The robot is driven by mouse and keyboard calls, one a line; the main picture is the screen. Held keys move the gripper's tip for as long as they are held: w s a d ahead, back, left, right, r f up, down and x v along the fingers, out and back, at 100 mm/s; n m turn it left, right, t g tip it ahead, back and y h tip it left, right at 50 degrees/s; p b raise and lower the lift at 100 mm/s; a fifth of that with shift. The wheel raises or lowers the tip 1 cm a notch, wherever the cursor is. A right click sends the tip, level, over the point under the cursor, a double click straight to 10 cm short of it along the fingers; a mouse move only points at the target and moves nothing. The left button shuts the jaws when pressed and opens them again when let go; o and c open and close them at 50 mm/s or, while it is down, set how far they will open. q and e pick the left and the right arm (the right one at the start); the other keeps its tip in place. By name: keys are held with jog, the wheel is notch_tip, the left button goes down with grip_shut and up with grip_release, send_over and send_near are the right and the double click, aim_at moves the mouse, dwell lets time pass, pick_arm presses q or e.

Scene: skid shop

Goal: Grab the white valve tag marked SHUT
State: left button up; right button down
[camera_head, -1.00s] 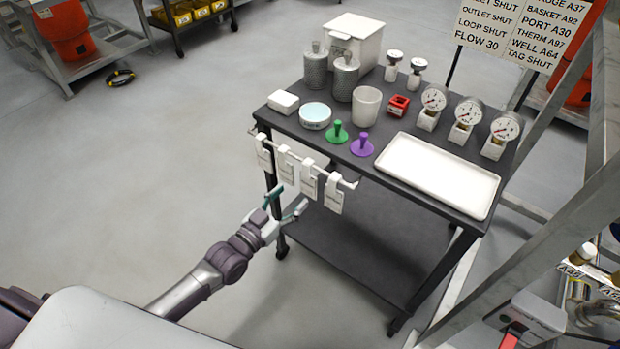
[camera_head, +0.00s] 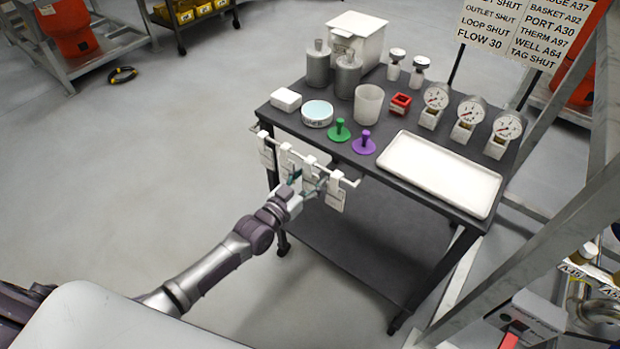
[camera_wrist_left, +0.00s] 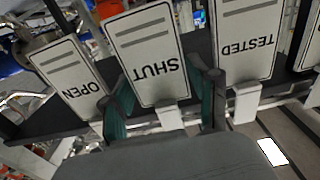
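Several white valve tags hang from a rail on the near side of the dark cart. The tag marked SHUT (camera_wrist_left: 150,45) appears upside down in the left wrist view, between the tags marked OPEN (camera_wrist_left: 65,78) and TESTED (camera_wrist_left: 246,45). In the head view it looks to be the third tag from the left (camera_head: 309,166), partly hidden by my fingers. My left gripper (camera_head: 307,181) is at the rail with its fingers apart. In the wrist view its green-padded fingers (camera_wrist_left: 162,88) stand on either side of the SHUT tag, close to its edges; contact is unclear. My right gripper is not in view.
The cart (camera_head: 372,172) holds a white tray (camera_head: 440,172), gauges (camera_head: 468,118), a green knob (camera_head: 340,132), a purple knob (camera_head: 363,144) and metal canisters (camera_head: 347,76). A metal frame (camera_head: 520,265) stands at right.

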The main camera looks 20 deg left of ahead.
pick_arm(q)
jog(key=c, duration=0.4)
jog(key=shift+r, duration=0.2)
